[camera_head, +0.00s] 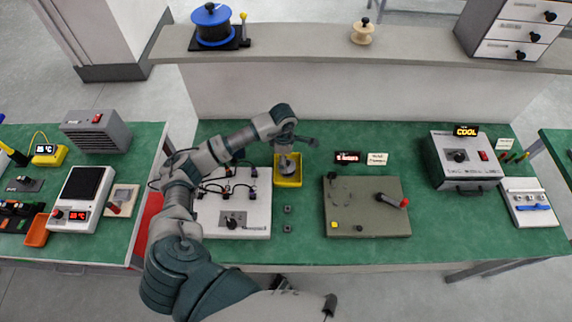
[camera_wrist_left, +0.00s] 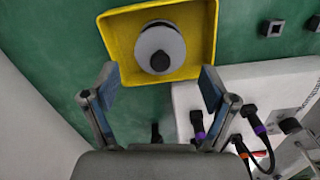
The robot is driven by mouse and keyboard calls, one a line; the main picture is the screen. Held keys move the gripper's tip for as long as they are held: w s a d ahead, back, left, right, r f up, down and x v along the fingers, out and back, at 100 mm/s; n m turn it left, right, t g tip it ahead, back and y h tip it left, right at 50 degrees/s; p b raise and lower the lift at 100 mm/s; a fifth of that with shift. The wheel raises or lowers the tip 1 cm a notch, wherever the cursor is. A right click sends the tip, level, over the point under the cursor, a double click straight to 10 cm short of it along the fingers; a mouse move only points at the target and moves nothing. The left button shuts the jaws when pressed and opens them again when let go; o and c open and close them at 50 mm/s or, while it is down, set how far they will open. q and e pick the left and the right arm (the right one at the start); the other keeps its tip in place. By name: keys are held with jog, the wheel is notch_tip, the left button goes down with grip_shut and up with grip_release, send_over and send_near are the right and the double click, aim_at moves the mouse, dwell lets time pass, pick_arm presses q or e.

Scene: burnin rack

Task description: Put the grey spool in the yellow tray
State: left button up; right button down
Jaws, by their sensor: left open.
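The yellow tray (camera_head: 289,184) stands on the green bench top, just right of the white cable panel. The grey spool (camera_head: 287,167) is inside the tray, and both show in the left wrist view, spool (camera_wrist_left: 174,47) and tray (camera_wrist_left: 205,30). The spool is a pale disc with a dark knob at its middle, seen from above. My left gripper (camera_head: 296,143) is over the far side of the tray. In the left wrist view its fingers (camera_wrist_left: 159,82) are spread, with nothing between the tips. My right gripper is not in view.
The white panel (camera_head: 250,215) with black cables and purple-ringed plugs (camera_wrist_left: 197,122) is close beside the tray. Small square sockets (camera_head: 287,209) lie in front of it. A grey-green board (camera_head: 365,222) with a red-handled lever stands to the right. A back shelf (camera_head: 300,45) holds a blue spool (camera_head: 213,25).

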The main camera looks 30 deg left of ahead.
pick_arm(q)
notch_tip(320, 180, up, 7)
dwell(0.6)
